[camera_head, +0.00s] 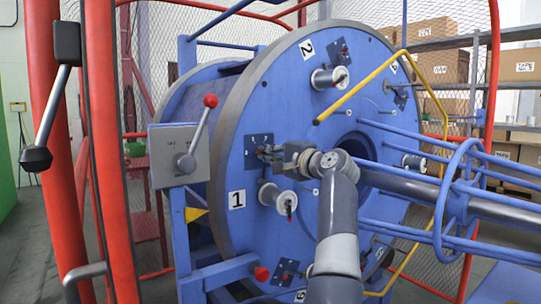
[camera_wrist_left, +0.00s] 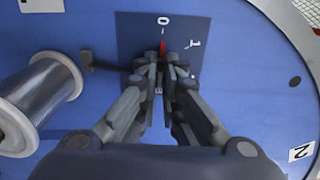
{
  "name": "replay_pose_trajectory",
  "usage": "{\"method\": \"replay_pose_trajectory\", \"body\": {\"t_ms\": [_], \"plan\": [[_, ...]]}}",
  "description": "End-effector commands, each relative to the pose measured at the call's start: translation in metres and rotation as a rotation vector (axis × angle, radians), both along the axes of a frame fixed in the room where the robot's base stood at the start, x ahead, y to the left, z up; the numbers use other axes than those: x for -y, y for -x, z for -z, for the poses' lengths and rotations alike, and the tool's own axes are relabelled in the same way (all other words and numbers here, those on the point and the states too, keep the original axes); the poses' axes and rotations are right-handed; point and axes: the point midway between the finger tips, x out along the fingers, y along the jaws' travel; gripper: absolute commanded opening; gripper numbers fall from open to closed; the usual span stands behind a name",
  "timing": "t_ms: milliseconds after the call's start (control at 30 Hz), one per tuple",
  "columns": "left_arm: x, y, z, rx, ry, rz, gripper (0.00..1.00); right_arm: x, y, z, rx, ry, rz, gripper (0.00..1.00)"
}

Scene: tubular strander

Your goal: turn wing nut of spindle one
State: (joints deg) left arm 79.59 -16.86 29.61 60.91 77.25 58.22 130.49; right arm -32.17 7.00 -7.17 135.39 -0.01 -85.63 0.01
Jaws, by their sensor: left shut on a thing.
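My left gripper (camera_head: 268,152) reaches up to the dark dial plate (camera_head: 259,142) above the label 1 (camera_head: 237,199) on the big blue disc. In the left wrist view, my left gripper's fingertips (camera_wrist_left: 160,62) are close together over the dial plate (camera_wrist_left: 185,32). They are shut on the wing nut, which is mostly hidden between them. A red pointer (camera_wrist_left: 162,47) shows just beyond the fingertips and points at the 0 mark. A 1 mark stands to its right. My right gripper is not in view.
A spool (camera_head: 278,197) sits just below the dial; it also shows in the left wrist view (camera_wrist_left: 38,100). A yellow bar (camera_head: 360,88) and blue rods (camera_head: 450,190) stand to the right. A lever box (camera_head: 180,155) and red frame (camera_head: 108,150) are left.

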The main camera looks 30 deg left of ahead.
Motion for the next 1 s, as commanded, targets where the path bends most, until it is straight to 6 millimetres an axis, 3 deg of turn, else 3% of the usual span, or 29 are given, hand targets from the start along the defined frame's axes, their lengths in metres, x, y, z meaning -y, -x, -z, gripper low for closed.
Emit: {"method": "replay_pose_trajectory", "body": {"t_ms": [567,600,667,1000], "plan": [[0.0002,-0.0005,0.0026,0.024,0.016,0.0,0.0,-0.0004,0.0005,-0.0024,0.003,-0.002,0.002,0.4],[0.0002,-0.0004,0.0026,0.024,0.016,0.0,0.16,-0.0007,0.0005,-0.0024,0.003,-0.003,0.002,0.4],[0.0002,-0.0004,0.0024,0.024,0.015,0.0,0.27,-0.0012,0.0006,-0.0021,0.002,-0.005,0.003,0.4],[-0.0001,-0.0001,0.0006,0.024,0.012,0.0,0.27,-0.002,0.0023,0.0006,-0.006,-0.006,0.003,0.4]]}}
